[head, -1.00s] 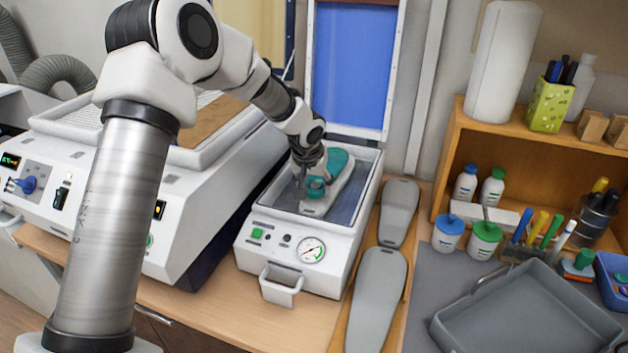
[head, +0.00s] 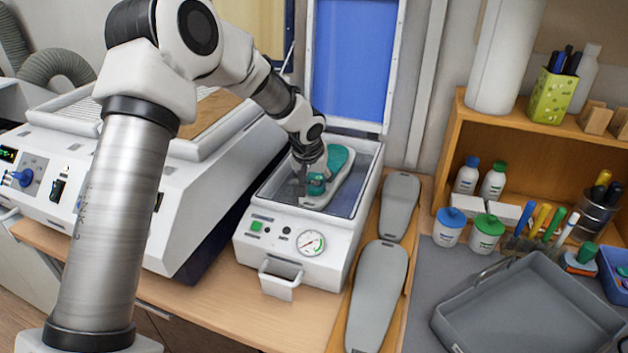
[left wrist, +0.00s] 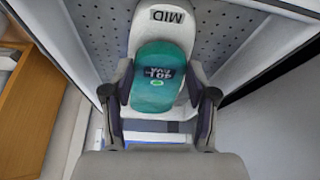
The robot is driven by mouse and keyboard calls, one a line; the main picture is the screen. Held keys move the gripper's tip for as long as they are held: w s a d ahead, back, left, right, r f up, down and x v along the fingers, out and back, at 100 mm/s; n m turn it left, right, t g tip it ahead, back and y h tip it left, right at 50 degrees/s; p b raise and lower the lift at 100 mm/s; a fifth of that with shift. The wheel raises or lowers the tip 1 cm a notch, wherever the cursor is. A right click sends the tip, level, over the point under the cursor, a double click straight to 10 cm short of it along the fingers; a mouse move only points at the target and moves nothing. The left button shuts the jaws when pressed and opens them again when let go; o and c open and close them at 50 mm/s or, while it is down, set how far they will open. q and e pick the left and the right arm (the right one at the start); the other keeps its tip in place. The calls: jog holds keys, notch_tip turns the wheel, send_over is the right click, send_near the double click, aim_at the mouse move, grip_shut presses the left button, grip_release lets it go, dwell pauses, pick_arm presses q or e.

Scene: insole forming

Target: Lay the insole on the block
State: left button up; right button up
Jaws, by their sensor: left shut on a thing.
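The teal insole (head: 340,160) is over the pale grey block (head: 347,183) inside the open press. In the left wrist view the insole (left wrist: 155,98) lies along the block (left wrist: 147,33), which bears the letters "MID"; a dark printed mark shows on the insole. I cannot tell whether it rests fully flat. My left gripper (head: 314,180) is shut on the insole, with its two fingers (left wrist: 160,82) at opposite sides of it. Part of the insole's near end is hidden by the gripper in the head view. My right gripper is not in view.
The press (head: 288,238) has a gauge, a front handle and a raised blue-lined lid (head: 352,60). Grey foot forms (head: 376,295) lie to its right, then a grey tray (head: 525,310) and bottles. A large white machine (head: 190,210) stands to the left.

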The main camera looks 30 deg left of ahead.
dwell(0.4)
pick_arm(q)
jog(key=o, duration=1)
jog(key=v, duration=1.2)
jog(key=shift+w, duration=0.1)
